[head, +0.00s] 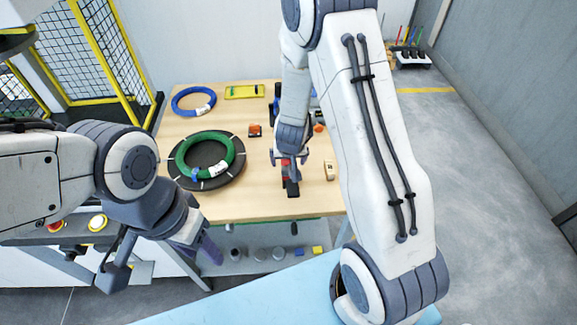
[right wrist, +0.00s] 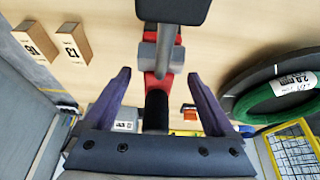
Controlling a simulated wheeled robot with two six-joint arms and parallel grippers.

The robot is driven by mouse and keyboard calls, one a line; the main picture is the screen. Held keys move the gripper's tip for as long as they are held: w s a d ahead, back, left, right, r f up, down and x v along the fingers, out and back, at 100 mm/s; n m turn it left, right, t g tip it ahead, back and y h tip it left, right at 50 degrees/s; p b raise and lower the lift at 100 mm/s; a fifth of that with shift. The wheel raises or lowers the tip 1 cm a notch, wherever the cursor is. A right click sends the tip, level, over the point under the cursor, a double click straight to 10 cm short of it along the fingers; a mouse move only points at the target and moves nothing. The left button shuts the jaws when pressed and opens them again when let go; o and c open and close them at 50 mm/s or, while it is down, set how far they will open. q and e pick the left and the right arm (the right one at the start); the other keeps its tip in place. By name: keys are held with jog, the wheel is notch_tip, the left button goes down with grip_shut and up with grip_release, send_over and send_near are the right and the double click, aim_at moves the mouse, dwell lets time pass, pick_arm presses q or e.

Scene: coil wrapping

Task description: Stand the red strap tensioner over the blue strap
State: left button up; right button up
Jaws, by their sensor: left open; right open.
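The red strap tensioner (head: 291,181), with dark parts, is on the wooden table, partly hidden under my right gripper (head: 288,158). In the right wrist view the tensioner (right wrist: 160,62) shows red with grey and black parts. It lies between the two spread fingers of my right gripper (right wrist: 159,80), with a visible gap on each side. A short blue strap piece (head: 195,174) shows at the lower left of the green coil (head: 222,150), which lies on a black round turntable (head: 180,172). My left gripper (head: 207,245) is open and empty, low in front of the table.
A blue coil (head: 186,93) and a yellow item (head: 244,92) lie at the back of the table (head: 240,205). An orange and black device (head: 254,130) is mid-table. Numbered wooden blocks (right wrist: 73,42) stand near the tensioner. A shelf below the table holds several small items.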

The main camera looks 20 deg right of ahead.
aim_at(289, 161)
jog(key=shift+x, duration=1.5)
grip_shut()
jog(key=shift+r, duration=0.1)
